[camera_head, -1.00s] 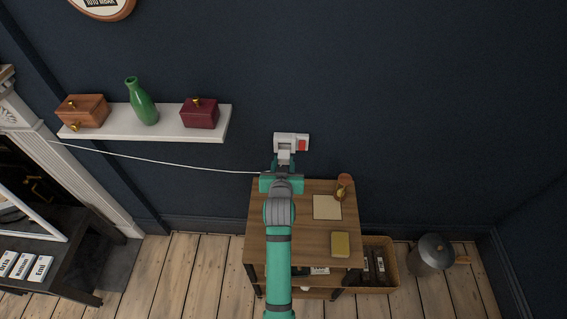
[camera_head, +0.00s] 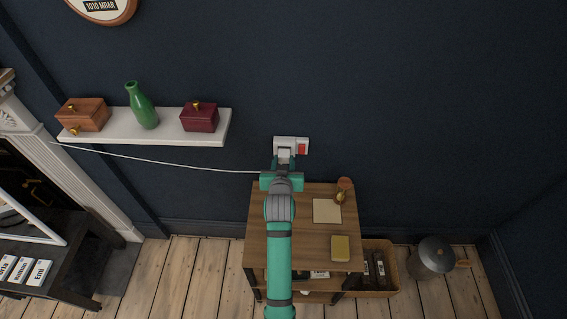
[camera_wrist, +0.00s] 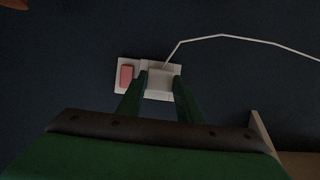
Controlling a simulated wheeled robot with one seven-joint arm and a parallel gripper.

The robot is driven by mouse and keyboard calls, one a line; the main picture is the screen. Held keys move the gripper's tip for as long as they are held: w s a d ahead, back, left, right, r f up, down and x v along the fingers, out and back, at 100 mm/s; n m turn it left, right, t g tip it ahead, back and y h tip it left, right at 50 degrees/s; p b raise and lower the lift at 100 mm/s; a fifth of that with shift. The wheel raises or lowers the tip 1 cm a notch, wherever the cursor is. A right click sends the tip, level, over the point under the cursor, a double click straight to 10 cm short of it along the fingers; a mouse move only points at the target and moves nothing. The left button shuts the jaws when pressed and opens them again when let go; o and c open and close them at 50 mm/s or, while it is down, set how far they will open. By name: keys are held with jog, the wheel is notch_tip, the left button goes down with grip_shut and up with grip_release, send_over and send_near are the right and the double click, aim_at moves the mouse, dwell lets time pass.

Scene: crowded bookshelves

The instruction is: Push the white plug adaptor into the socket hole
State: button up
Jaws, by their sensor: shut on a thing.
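The white plug adaptor (camera_head: 285,154) is between the fingers of my gripper (camera_head: 284,165), in front of the wall socket. In the wrist view my gripper (camera_wrist: 161,84) is shut on the adaptor (camera_wrist: 160,79), and a white cable runs from it. The white socket plate (camera_head: 291,140) with a red switch (camera_head: 302,148) is on the dark wall. In the wrist view the plate (camera_wrist: 127,61) shows around the adaptor, with the red switch to its left. The adaptor covers the socket hole. I cannot tell how deep it sits.
A small wooden table (camera_head: 300,245) stands below the socket, with a paper, a yellow block and a small bottle on it. A white shelf (camera_head: 150,128) with boxes and a green vase is at the left. The white cable (camera_head: 170,161) stretches left across the wall.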

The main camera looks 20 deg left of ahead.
jog(key=shift+w+a, duration=0.2)
jog(key=shift+w, duration=0.6)
jog(key=o, duration=1.1)
jog(key=v, duration=1)
jog(key=shift+s+d+r, duration=0.1)
jog(key=shift+s+r, duration=0.1)
jog(key=shift+s, duration=0.15)
